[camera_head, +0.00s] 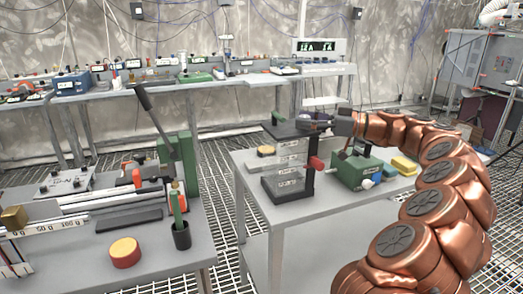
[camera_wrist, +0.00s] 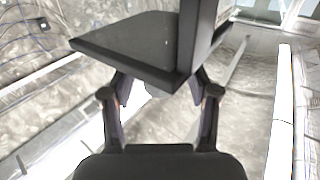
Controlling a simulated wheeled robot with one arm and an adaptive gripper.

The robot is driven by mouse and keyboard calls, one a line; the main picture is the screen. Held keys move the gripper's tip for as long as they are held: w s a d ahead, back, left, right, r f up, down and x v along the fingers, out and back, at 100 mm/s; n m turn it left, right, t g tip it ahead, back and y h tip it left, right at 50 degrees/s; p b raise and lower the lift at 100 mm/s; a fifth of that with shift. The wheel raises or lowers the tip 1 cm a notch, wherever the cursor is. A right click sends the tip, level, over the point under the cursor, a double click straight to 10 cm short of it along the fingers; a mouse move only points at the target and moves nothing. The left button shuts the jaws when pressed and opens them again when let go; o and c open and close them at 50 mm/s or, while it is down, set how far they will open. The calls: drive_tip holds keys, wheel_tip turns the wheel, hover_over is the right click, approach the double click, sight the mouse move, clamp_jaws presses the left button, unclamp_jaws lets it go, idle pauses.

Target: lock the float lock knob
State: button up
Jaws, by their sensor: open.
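A stand with a black top plate (camera_head: 285,130), clear tiers and a black upright post (camera_head: 309,180) is on the right table. A red knob (camera_head: 316,163) sits on the post's right side; I cannot tell for certain that it is the float lock knob, nor its lock state. My gripper (camera_head: 312,122) is beside the top of the stand, above the red knob. In the wrist view my gripper (camera_wrist: 160,88) is open, and a dark plate (camera_wrist: 130,45) and an upright dark part (camera_wrist: 198,35) lie beyond its fingers. No knob is clearly visible between the fingers.
The right table (camera_head: 305,215) also holds a green box (camera_head: 358,170) and a yellow block (camera_head: 404,165). The left table carries a long-levered green press (camera_head: 180,150), a black cup (camera_head: 181,235) and a red-yellow disc (camera_head: 125,252). A grated gap lies between the tables.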

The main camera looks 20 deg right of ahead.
drive_tip(key=shift+r+n+g+y+p, duration=0.1)
drive_tip(key=shift+n+g+y+p, duration=1.05)
drive_tip(key=shift+p, duration=1.5)
drive_tip(key=v, duration=0.3)
drive_tip(key=shift+h, duration=0.25)
drive_tip(key=shift+d+r+g+p, duration=0.1)
drive_tip(key=shift+r+g+p, duration=0.15)
drive_tip(key=shift+p, duration=0.25)
drive_tip(key=shift+s, duration=0.1)
drive_tip(key=shift+s+d+p, duration=0.1)
drive_tip(key=shift+d+p, duration=0.15)
drive_tip(key=shift+p, duration=0.25)
drive_tip(key=p+v, duration=0.2)
drive_tip(key=p, duration=0.3)
drive_tip(key=shift+d, duration=0.15)
drive_tip(key=p, duration=0.3)
drive_tip(key=shift+s+d+f, duration=0.1)
drive_tip(key=shift+d, duration=0.2)
